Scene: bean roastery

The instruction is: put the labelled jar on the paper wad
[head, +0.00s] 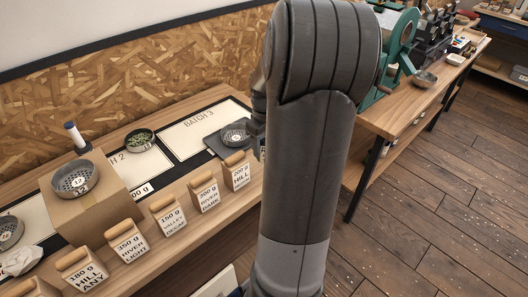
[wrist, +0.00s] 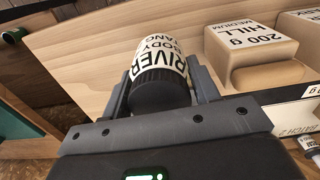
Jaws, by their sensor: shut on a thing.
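The labelled jar (wrist: 162,62) has a dark ribbed lid and a white label reading RIVER, BODY, TANG. In the wrist view it sits between the two fingers of my gripper (wrist: 163,80), which is shut on it, lid end toward the camera. Wooden table surface shows behind it; I cannot tell whether the jar touches it. In the head view my arm hides the jar and most of my gripper. A crumpled white paper wad (head: 20,262) lies at the far left of the table, below a round perforated tin, well apart from my arm.
A row of labelled bean bags (head: 164,216) lines the table's front edge. A cardboard box (head: 101,205) bears a perforated tin (head: 75,180) marked 12. A small dish of green beans (head: 139,140) stands behind. A second table (head: 430,105) with a green machine (head: 397,55) stands right.

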